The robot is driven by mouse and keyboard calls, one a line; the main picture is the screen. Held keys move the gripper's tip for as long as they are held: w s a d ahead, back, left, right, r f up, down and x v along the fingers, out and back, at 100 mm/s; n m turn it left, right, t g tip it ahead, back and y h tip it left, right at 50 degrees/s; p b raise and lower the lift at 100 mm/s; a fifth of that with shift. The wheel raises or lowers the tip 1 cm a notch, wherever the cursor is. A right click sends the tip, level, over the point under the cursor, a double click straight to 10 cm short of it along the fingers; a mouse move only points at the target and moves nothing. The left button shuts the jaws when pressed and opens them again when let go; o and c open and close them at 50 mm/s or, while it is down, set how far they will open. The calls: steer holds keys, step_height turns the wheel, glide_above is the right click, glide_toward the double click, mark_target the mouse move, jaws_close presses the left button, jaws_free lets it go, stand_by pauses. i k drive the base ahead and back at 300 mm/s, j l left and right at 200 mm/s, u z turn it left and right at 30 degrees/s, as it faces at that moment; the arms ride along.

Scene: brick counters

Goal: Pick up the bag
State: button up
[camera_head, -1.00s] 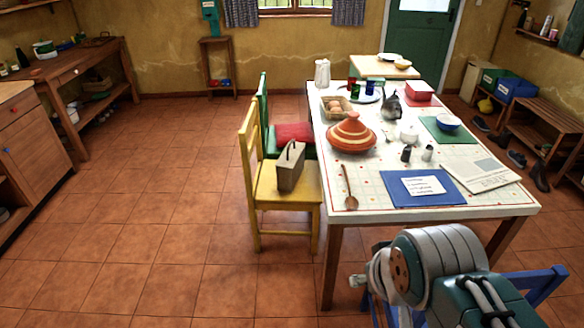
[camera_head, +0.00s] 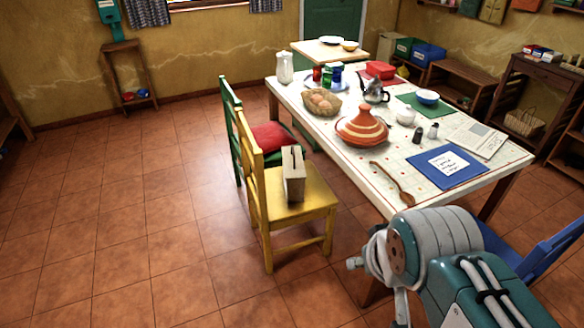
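The bag (camera_head: 294,177) is a small, boxy, tan-grey bag with a dark handle on top. It stands upright on the seat of the yellow chair (camera_head: 318,197), left of the table. My arm shows at the lower right, in front of the table's near end and apart from the bag. The end of the arm with my gripper is not clearly shown, so its fingers cannot be made out.
The table (camera_head: 398,189) carries a striped tagine (camera_head: 362,127), a blue folder (camera_head: 447,167) and other tableware. A green chair (camera_head: 232,115) with a red cushion (camera_head: 270,137) stands behind the yellow one. A blue chair (camera_head: 535,250) is at right. The tiled floor at left is clear.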

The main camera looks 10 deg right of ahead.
mark_target(294, 173)
steer(key=i+j+z, duration=0.2)
steer(key=j, duration=0.4)
steer(key=i+j+z, duration=0.2)
steer(key=j, duration=0.45)
steer(key=j+z, duration=0.2)
steer(key=j, duration=0.45)
steer(key=i+j+z, duration=0.2)
steer(key=j, duration=0.5)
steer(key=i+j+z, duration=0.3)
steer(key=i+j, duration=0.15)
steer(key=i+j+z, duration=0.25)
steer(key=i+j, duration=0.15)
steer(key=i+j+z, duration=0.3)
steer(key=i, duration=0.3)
steer(key=j, duration=0.1)
